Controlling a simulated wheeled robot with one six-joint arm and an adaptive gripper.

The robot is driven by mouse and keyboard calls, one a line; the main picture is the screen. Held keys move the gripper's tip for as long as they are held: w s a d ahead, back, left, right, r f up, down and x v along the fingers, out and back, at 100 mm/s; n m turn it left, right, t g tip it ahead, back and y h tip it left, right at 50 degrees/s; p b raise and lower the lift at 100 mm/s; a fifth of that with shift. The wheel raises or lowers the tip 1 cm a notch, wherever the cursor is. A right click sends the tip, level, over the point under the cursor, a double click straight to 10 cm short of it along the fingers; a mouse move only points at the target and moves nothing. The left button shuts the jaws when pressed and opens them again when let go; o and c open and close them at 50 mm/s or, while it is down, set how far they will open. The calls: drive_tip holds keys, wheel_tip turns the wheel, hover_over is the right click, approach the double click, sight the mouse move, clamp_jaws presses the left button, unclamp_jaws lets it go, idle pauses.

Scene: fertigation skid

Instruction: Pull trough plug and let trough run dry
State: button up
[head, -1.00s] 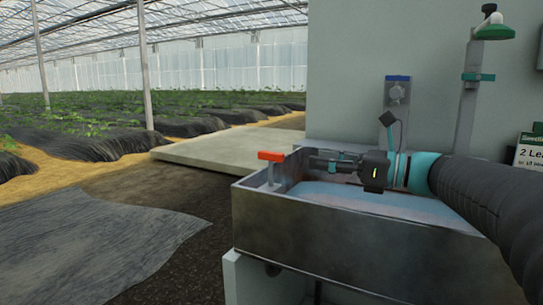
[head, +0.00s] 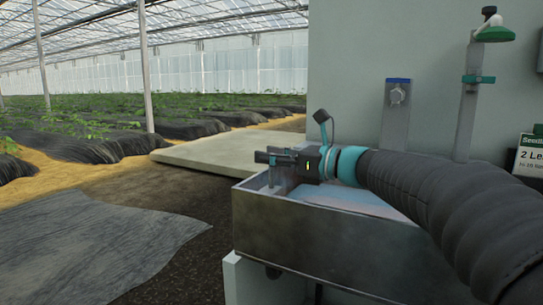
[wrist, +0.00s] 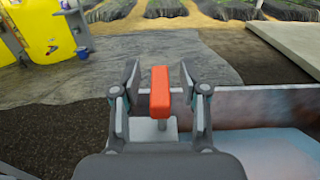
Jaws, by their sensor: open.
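The plug's orange-red T-handle (wrist: 160,92) stands on a pale stem in the wrist view, at the corner of the metal trough (head: 330,240). My gripper (wrist: 160,80) is open, with one finger on each side of the handle. Small gaps show between the fingers and the handle. In the head view my gripper (head: 272,158) is over the trough's left end and hides the handle; part of the stem shows below it. Pale blue water (wrist: 270,150) lies in the trough. The plug's lower end is not visible.
A wall tap post with a blue top (head: 397,95) and a post with a green head (head: 493,34) stand behind the trough. A sign (head: 533,155) is at right. A yellow object (wrist: 40,30) stands at upper left in the wrist view. Open soil lies left of the trough.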

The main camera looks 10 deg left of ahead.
clamp_jaws()
wheel_tip(320, 180, up, 5)
drive_tip(key=p, duration=0.4)
drive_tip(key=shift+f, duration=0.1)
unclamp_jaws()
drive_tip(key=shift+f, duration=0.1)
